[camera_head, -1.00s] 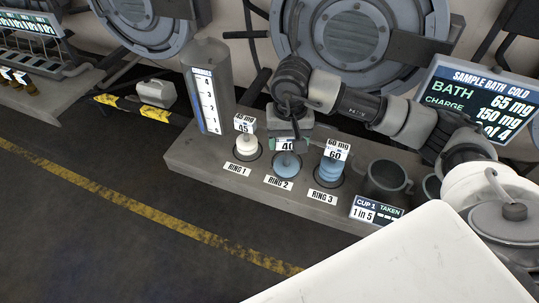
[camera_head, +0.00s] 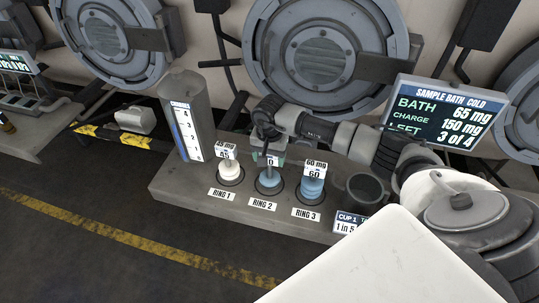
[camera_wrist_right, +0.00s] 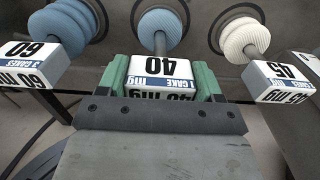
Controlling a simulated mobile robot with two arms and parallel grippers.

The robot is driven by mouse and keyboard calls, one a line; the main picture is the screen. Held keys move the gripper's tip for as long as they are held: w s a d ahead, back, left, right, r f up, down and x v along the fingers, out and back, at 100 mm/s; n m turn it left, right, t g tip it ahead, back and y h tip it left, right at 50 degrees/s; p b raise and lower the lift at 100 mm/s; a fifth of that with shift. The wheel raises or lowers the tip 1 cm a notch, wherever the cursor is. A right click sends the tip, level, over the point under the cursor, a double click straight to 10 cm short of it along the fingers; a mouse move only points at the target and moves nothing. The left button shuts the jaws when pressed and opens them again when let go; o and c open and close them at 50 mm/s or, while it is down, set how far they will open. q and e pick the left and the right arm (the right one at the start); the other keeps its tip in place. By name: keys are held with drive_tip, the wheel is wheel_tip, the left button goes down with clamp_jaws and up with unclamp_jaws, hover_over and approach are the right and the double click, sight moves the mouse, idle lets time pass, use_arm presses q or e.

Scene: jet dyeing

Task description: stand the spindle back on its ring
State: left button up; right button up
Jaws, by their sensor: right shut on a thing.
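A spindle with a light-blue cake (camera_head: 269,180) stands upright at the ring 2 place, behind the RING 2 label (camera_head: 263,204). It also shows in the wrist view (camera_wrist_right: 160,32). My right gripper (camera_head: 269,157) is above it, shut on its 40 mg tag block (camera_wrist_right: 161,68), with a green finger on either side. The gripper partly covers the tag in the head view. The dark ring 2 is around the spindle's foot; whether the foot is fully seated I cannot tell. My left gripper is not in view.
A white spindle (camera_head: 231,170) tagged 45 stands at ring 1 and a blue one (camera_head: 312,188) tagged 60 at ring 3, both close beside. A grey mug (camera_head: 364,192) stands to the right, a tall gauge column (camera_head: 187,120) to the left. A bath display (camera_head: 441,113) is behind my arm.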

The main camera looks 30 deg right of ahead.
drive_tip(key=shift+f, duration=0.4)
drive_tip(key=shift+f+b, duration=0.1)
drive_tip(key=shift+b, duration=0.2)
drive_tip(key=o, duration=1.4)
drive_tip(key=shift+c, duration=0.2)
